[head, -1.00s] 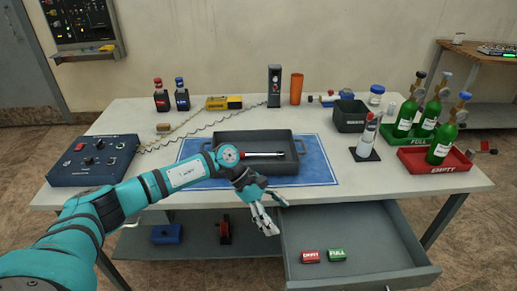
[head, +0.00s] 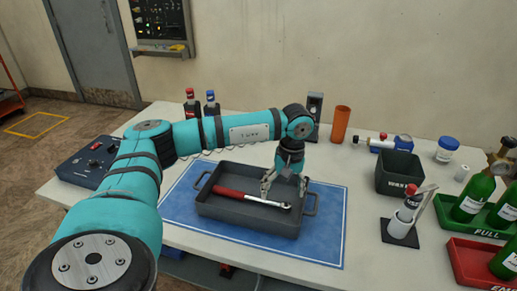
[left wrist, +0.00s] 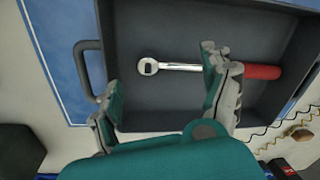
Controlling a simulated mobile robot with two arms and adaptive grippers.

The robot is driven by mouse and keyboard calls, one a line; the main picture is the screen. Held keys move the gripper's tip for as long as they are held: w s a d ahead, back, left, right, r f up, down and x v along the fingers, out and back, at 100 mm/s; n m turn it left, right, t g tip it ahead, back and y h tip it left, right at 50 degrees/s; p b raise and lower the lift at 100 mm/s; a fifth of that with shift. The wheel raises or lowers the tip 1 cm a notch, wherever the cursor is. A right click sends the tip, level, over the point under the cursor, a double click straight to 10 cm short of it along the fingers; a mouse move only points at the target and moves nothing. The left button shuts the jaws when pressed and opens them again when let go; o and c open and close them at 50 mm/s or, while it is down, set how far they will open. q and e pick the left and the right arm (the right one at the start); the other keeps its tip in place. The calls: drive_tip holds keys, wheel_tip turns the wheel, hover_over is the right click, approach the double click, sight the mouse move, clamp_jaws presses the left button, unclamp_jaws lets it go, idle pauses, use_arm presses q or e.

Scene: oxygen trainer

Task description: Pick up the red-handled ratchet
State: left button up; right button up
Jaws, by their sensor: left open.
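The ratchet (head: 255,199) has a red handle and a chrome shaft with a ring-like head. It lies in the grey tray (head: 240,219), handle to the left in the head view. In the left wrist view the ratchet (left wrist: 178,67) lies with its head to the left and red handle to the right. My left gripper (head: 284,198) points down over the tray near the shaft and head. In the left wrist view, the left gripper (left wrist: 160,75) has its fingers apart, one overlapping the shaft near the handle. Contact cannot be told. My right gripper is not seen.
The tray stands on a blue mat (head: 180,207). A dark bin (head: 399,172), an orange cup (head: 341,124) and a white cylinder on a black pad (head: 401,228) stand to the right. Green bottles (head: 474,198) stand in trays at far right. A blue control box (head: 88,166) is at left.

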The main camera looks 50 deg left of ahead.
sight(278, 212)
use_arm(q)
drive_tip(key=f+b, duration=0.1)
drive_tip(key=s+f, duration=0.1)
drive_tip(key=f, duration=0.1)
drive_tip(key=shift+a+b, duration=0.15)
drive_tip(key=shift+b, duration=0.2)
drive_tip(key=f+b, duration=0.1)
drive_tip(key=f, duration=0.1)
drive_tip(key=shift+w+f+b, duration=0.2)
drive_tip(key=shift+f+b, duration=0.1)
drive_tip(key=shift+b, duration=0.1)
drive_tip(key=shift+f, duration=0.25)
drive_tip(key=shift+r, duration=0.1)
drive_tip(key=shift+c, duration=1.4)
drive_tip(key=c, duration=1.4)
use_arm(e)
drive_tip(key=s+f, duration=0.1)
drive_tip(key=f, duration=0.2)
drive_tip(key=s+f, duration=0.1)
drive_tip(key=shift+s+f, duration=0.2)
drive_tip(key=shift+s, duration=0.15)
